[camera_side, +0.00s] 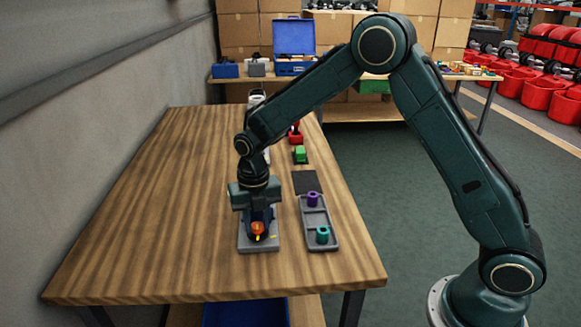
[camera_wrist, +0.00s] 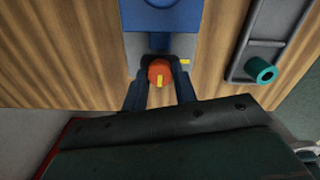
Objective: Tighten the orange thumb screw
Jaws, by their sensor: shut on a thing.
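The orange thumb screw (camera_side: 257,228) sits low on a blue block (camera_side: 262,213) that stands on a grey base plate (camera_side: 243,241) on the wooden table. The screw has a yellow mark on it, and a second yellow mark shows just to its right. My gripper (camera_side: 257,226) points down over the block, with its fingers at the screw. In the wrist view the two dark fingers (camera_wrist: 159,80) are on either side of the orange screw (camera_wrist: 159,71) and shut on it. The screw's yellow mark points toward the bottom of the wrist view. The screw's shaft is hidden.
A grey tray (camera_side: 319,220) right of the plate holds a purple ring (camera_side: 313,199) and a teal ring (camera_side: 322,235). A dark mat (camera_side: 306,182), a green block (camera_side: 300,154) and a red item (camera_side: 295,137) lie farther back. The table's left side is clear.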

